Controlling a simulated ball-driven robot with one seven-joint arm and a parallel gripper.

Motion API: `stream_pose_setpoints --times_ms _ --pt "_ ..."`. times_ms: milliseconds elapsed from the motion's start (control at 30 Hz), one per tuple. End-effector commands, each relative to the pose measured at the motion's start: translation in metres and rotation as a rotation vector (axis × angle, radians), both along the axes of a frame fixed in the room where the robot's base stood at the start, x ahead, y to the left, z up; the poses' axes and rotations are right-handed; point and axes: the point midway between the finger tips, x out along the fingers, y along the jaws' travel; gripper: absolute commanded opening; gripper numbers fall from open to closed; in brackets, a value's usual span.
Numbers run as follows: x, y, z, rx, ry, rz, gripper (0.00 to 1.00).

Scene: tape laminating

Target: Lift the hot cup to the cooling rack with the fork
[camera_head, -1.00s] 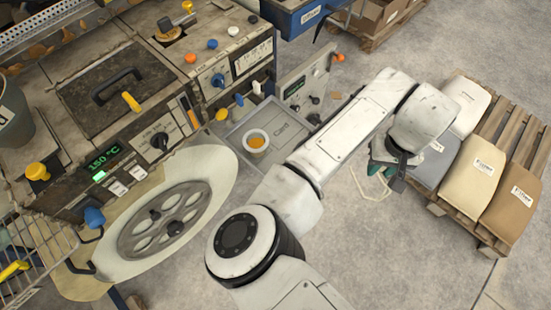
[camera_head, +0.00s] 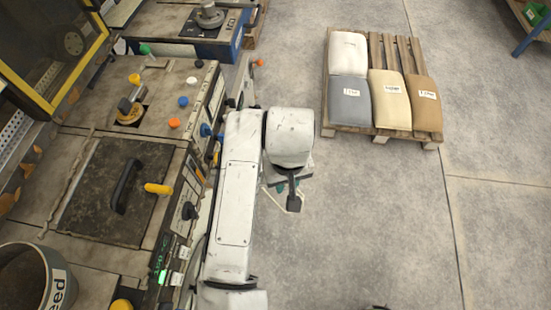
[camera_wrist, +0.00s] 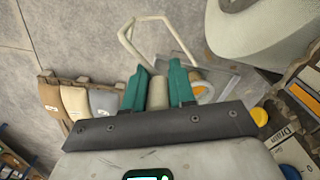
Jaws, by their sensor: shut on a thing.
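My gripper (camera_wrist: 158,88) has green fingers and is shut on the pale handle (camera_wrist: 157,92) of the fork. The fork's cream wire loop (camera_wrist: 150,22) reaches out beyond the fingers in the wrist view. In the head view my gripper (camera_head: 286,190) hangs over the bare floor, and part of the fork's loop (camera_head: 293,202) shows beside it. The cup (camera_wrist: 207,92), pale with orange contents, shows in the wrist view just right of the right finger, partly hidden by it. The fork is apart from the cup. My arm hides the cup in the head view. The cooling rack is not visible now.
A machine with a dark hatch (camera_head: 115,192) and knobs fills the left of the head view. A grey bucket (camera_head: 35,278) stands at the lower left. A pallet (camera_head: 381,132) with several sacks lies at upper right. The floor (camera_head: 375,220) is clear right of my arm.

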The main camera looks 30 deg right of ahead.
Motion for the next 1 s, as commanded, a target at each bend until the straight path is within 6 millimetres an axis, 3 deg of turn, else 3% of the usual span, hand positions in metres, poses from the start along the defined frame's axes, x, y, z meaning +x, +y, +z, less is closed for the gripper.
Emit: stream_pose_setpoints --times_ms 900,1000 --pt "0.019 0.005 -0.051 0.0 0.0 -0.003 0.0" --pt "0.025 0.007 -0.047 0.001 0.0 -0.001 0.0"
